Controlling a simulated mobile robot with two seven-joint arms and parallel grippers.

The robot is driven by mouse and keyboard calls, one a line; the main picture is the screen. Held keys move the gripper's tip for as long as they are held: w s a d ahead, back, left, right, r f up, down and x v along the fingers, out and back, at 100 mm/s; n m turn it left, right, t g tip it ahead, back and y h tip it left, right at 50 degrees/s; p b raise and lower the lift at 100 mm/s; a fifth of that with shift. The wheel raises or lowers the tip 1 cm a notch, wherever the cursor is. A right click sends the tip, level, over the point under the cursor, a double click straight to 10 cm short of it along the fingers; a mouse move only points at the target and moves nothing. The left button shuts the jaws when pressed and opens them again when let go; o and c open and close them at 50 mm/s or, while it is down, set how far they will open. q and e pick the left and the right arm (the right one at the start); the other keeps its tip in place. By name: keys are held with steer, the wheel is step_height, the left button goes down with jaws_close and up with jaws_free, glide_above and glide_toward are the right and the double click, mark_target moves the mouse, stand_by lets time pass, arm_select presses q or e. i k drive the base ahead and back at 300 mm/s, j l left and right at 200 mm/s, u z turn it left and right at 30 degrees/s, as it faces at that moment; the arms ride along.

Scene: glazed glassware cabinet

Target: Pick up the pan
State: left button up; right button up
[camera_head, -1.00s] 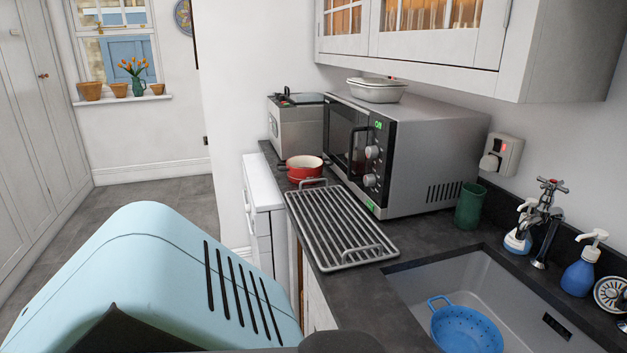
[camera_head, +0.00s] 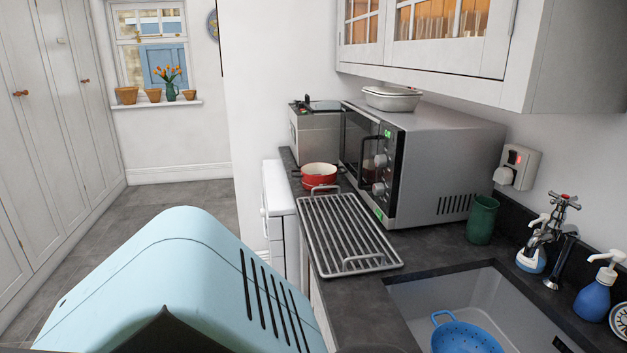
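A small red pan (camera_head: 319,176) with a pale inside stands on the dark worktop, left of the microwave and behind the metal rack. A short dark handle seems to point left from it. Neither of my grippers shows in the head view, so nothing is seen touching the pan.
A wire rack (camera_head: 349,233) lies in front of the pan. A microwave (camera_head: 440,160) with a white dish (camera_head: 391,99) on top stands right. A sink (camera_head: 503,297) holds a blue colander (camera_head: 464,338). A green cup (camera_head: 482,220) stands nearby. Wall cabinets (camera_head: 480,45) overhang.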

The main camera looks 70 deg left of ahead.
mark_target(329, 171)
steer(key=k+j, duration=0.15)
steer(key=k, duration=0.25)
steer(key=k+j, duration=0.15)
steer(key=k, duration=0.25)
steer(key=k+j+u, duration=0.2)
steer(key=u, duration=1.65)
steer(key=k, duration=0.05)
